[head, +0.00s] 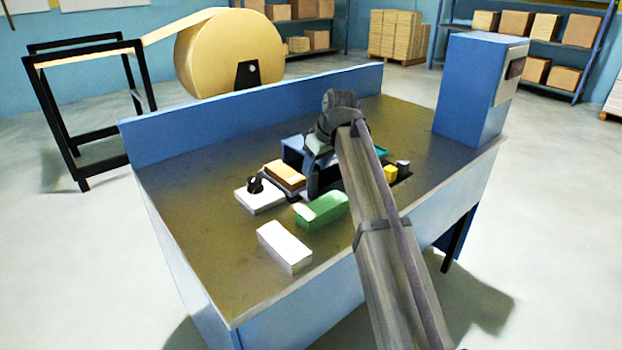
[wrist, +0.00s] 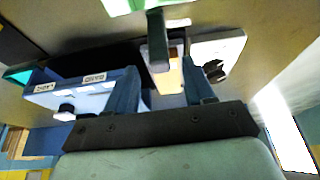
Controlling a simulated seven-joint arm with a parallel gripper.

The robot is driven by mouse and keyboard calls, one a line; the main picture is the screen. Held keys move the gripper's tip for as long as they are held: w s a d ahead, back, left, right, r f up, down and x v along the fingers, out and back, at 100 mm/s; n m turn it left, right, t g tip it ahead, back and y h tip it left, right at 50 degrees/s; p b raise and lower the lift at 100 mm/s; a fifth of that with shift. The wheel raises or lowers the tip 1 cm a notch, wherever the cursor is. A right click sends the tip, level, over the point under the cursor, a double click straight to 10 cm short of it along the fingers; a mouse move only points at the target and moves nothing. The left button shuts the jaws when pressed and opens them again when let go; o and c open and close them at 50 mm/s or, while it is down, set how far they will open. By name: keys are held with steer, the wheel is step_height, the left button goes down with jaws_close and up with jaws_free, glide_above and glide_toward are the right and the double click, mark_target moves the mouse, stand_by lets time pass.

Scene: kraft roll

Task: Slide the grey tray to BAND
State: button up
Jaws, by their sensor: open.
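A tan block (head: 286,174) sits left of my gripper (head: 317,178), on what looks like the grey tray, whose edge (head: 292,190) shows under it. In the wrist view the tan block (wrist: 174,78) and a pale grey strip of the tray (wrist: 170,101) lie between the spread fingers of my gripper (wrist: 160,80). My gripper is open and points down; I cannot tell if a finger touches the tray. A blue unit (head: 294,148) beside it carries a BAND label (wrist: 94,78) and a second label (wrist: 43,88), hard to read.
A white block with a black knob (wrist: 215,62) lies beside the tan block. A green block (head: 321,210) and a plain white block (head: 285,246) lie nearer the front. A yellow block (head: 391,173) is to the right. The bench's left side is clear. A blue cabinet (head: 478,90) stands at right.

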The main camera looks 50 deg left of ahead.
mark_target(311, 178)
steer(key=shift+x, duration=3.15)
jaws_close()
